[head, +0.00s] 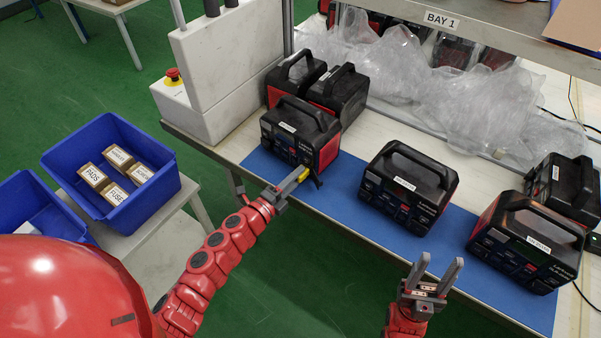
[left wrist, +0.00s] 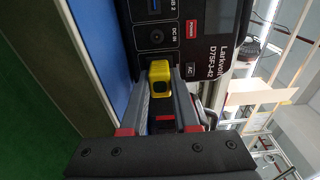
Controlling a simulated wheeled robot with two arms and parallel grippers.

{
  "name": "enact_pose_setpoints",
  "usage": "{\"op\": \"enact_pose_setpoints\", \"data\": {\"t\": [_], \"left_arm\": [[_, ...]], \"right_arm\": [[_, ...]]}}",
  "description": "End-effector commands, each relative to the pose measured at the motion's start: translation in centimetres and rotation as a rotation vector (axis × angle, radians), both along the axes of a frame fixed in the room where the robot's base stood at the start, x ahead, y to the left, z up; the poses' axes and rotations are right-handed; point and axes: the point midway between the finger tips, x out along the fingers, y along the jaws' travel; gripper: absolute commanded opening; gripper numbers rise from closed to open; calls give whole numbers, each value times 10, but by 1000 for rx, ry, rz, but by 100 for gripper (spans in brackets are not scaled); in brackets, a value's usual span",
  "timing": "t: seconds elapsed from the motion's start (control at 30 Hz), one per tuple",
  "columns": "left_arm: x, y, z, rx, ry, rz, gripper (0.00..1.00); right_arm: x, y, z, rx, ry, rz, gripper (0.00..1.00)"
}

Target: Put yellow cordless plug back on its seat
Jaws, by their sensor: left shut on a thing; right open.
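The yellow plug (left wrist: 160,76) is between the fingers of my left gripper (left wrist: 162,95), which is shut on it. It is right at the front panel of a black and red power station (left wrist: 190,60), below its DC IN socket in the left wrist view. I cannot tell whether the plug is seated or only close to the panel. In the head view my left gripper (head: 290,187) reaches the lower front of that power station (head: 300,135), and a little of the plug shows yellow at its tips. My right gripper (head: 436,275) is open and empty in front of the bench.
More power stations stand on the blue mat (head: 345,205), one in the middle (head: 408,187) and one at right (head: 527,243). Others stand behind. Clear plastic wrap (head: 440,95) lies at the back. A blue bin (head: 110,170) with labelled boxes sits at left.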

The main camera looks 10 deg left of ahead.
Motion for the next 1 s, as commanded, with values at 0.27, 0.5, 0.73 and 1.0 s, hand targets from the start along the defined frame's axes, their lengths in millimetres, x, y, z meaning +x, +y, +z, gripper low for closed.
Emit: {"op": "enact_pose_setpoints", "data": {"t": [0.27,0.5,0.73,1.0], "left_arm": [[-1,1,-1,0,1,1,0],[-7,4,-1,0,1,0,0],[-16,8,0,0,1,0,0],[-27,14,0,0,1,2,0]], "right_arm": [[0,0,0,0,0,0,50],[0,0,-1,0,0,0,50],[0,0,-1,0,0,0,50],[0,0,-1,0,0,0,50]]}}
